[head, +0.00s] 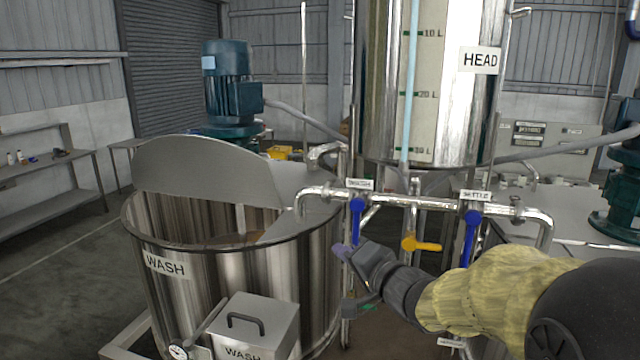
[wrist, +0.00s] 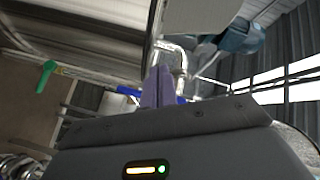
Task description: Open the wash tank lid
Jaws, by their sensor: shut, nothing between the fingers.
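The steel wash tank (head: 285,285), labelled WASH, stands at centre left in the head view. Its half-round lid (head: 205,172) is raised and tilted up from the hinge line, so the front of the tank mouth is open. The fixed back half of the top (head: 300,178) lies flat. My gripper (head: 341,253) is beside the tank's right wall, below the pipe, apart from the lid. In the wrist view its purple fingers (wrist: 157,88) are together with nothing between them. I cannot tell whether it touches the tank wall.
A pipe (head: 430,203) with blue valve handles (head: 356,218) and a yellow handle (head: 421,244) crosses above my gripper. A green handle (wrist: 46,76) shows in the wrist view. The head tank (head: 425,80) stands behind. A WASH box (head: 245,325) sits at the tank's front.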

